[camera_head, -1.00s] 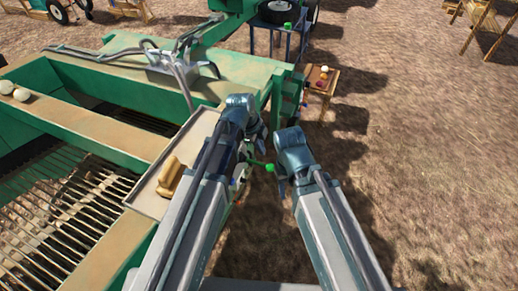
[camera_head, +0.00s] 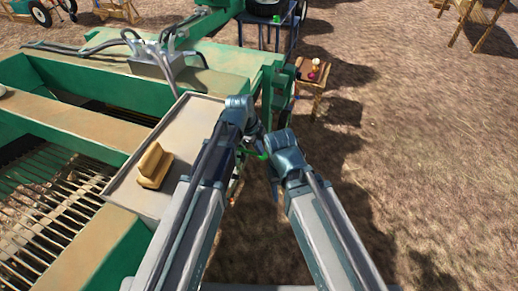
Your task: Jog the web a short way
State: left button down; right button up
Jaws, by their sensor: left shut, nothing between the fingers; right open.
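The slatted metal web (camera_head: 50,205) lies inside the green onion elevator (camera_head: 75,120) at the left. A grey box with cables (camera_head: 158,63) sits on the machine's far deck; I cannot make out its controls. My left gripper (camera_head: 257,140) is shut and empty beside the machine's right side, partly hidden by its own wrist. My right gripper (camera_head: 274,186) is open, a little lower and to the right. A bright green part (camera_head: 255,155) shows between the two wrists; I cannot tell if either gripper touches it.
A pale tray (camera_head: 128,185) on the machine's edge holds a tan wooden block (camera_head: 153,166). A small wooden table (camera_head: 312,76) with a few round items stands beyond my grippers. A pale onion (camera_head: 3,91) shows at the left edge.

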aim_at(261, 159)
pick_arm(q)
jog(key=shift+f, duration=0.1)
jog(key=shift+s+d+f+y+b, duration=0.1)
jog(key=shift+d+f+y+b, duration=0.2)
jog(key=shift+f+y+b, duration=0.45)
notch_tip(261, 159, down, 4)
jog(key=b, duration=0.4)
jog(key=shift+d+f, duration=0.1)
jog(key=shift+f, duration=0.1)
jog(key=shift+s+f+b, duration=0.1)
jog(key=shift+b, duration=0.2)
jog(key=shift+t, duration=0.3)
dwell(0.5)
dwell(1.2)
jog(key=shift+r+p, duration=0.45)
jog(key=shift+p, duration=0.1)
jog(key=p+v, duration=1.2)
jog(key=v, duration=0.1)
jog(key=shift+p, duration=0.35)
